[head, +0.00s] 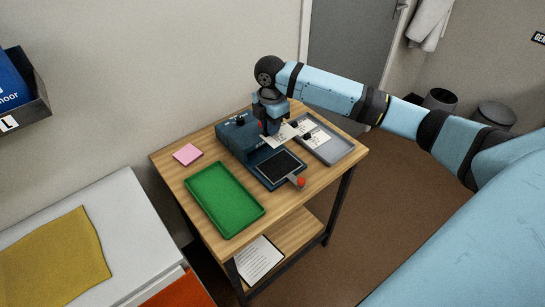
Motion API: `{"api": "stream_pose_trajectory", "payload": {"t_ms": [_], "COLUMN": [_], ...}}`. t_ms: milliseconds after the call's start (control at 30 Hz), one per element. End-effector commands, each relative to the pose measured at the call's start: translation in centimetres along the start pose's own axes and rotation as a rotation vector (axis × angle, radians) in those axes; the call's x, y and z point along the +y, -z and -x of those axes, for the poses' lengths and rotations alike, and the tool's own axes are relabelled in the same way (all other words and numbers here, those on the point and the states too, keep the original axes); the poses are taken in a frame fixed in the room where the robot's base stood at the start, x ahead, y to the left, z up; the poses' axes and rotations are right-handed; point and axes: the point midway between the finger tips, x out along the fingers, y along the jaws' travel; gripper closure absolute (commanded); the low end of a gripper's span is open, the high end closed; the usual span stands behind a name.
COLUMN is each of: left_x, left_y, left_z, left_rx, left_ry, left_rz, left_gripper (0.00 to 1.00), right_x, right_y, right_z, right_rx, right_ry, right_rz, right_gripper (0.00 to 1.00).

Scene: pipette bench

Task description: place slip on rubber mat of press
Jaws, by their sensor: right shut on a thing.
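The press (234,137) is a dark blue machine on the wooden table, with a black rubber mat (279,167) on its low base. The mat looks bare. My right gripper (275,125) hangs beside the press head, pointing down, and is shut on a white slip (282,134). The slip is between the press head and the grey tray (340,155), behind the mat in the picture. The fingertips are small and partly hidden. More white paper with dark marks (318,138) lies in the grey tray. My left gripper is not in view.
A green tray (223,201) lies in front of the press, and a pink note pad (187,154) lies to its left. A lever with a red knob (301,182) sticks out at the front of the press. A printed sheet (258,260) lies on the lower shelf.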

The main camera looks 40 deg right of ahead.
Motion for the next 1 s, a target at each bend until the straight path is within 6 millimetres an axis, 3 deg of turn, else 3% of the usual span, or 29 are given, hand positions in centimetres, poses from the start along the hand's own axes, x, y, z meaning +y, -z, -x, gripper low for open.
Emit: {"api": "stream_pose_trajectory", "payload": {"t_ms": [100, 300, 567, 800, 1000], "left_x": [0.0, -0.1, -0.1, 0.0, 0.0], "left_y": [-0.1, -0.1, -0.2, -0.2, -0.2], "left_z": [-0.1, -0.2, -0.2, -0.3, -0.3], "left_rx": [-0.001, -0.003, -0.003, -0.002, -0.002], "left_ry": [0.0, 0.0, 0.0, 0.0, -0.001], "left_rz": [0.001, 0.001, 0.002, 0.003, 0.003], "left_gripper": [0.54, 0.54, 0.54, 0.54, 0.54], "right_x": [-0.1, -0.1, 0.0, 0.0, 0.0], "right_y": [0.0, 0.0, 0.0, 0.0, 0.0], "right_z": [-3.5, -7.6, -9.6, -13.0, -13.2], "right_rx": [0.0, 0.001, -0.001, 0.0, -0.001], "right_ry": [0.004, 0.001, 0.0, 0.0, -0.001], "right_rz": [-0.003, -0.002, -0.003, -0.002, -0.002], "right_gripper": [1.0, 1.0, 1.0, 1.0, 1.0]}}
